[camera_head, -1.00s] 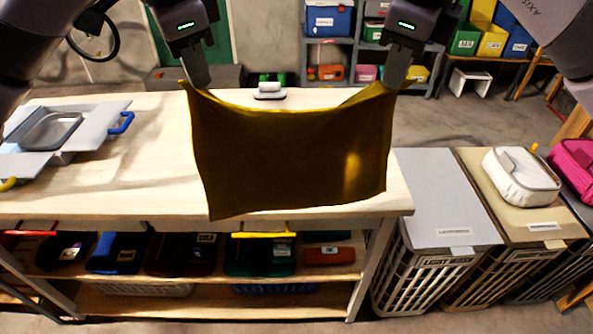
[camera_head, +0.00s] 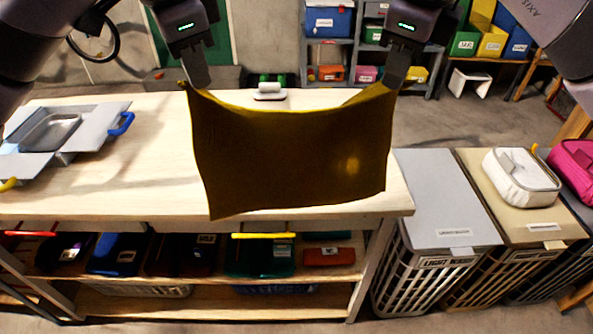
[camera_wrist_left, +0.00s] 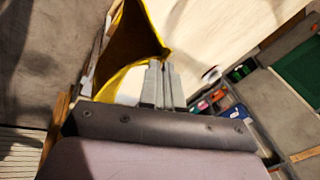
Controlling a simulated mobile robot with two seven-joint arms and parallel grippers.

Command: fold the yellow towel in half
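The yellow towel (camera_head: 290,155) hangs spread out in the air in the head view, in front of and above the wooden table. Its top edge sags between two raised corners and its lower edge hangs free. My left gripper (camera_head: 195,84) is shut on the towel's upper left corner. My right gripper (camera_head: 388,86) is shut on the upper right corner. In the left wrist view the towel (camera_wrist_left: 128,45) stretches away from the closed fingers of my left gripper (camera_wrist_left: 158,68). The table surface behind the towel is partly hidden.
The wooden table (camera_head: 150,170) is clear around the towel. A grey open box (camera_head: 50,132) stands at its left end, and a small white-topped item (camera_head: 270,91) is at the back edge. Lidded hampers (camera_head: 440,200) stand right of the table. Bins fill the shelf below.

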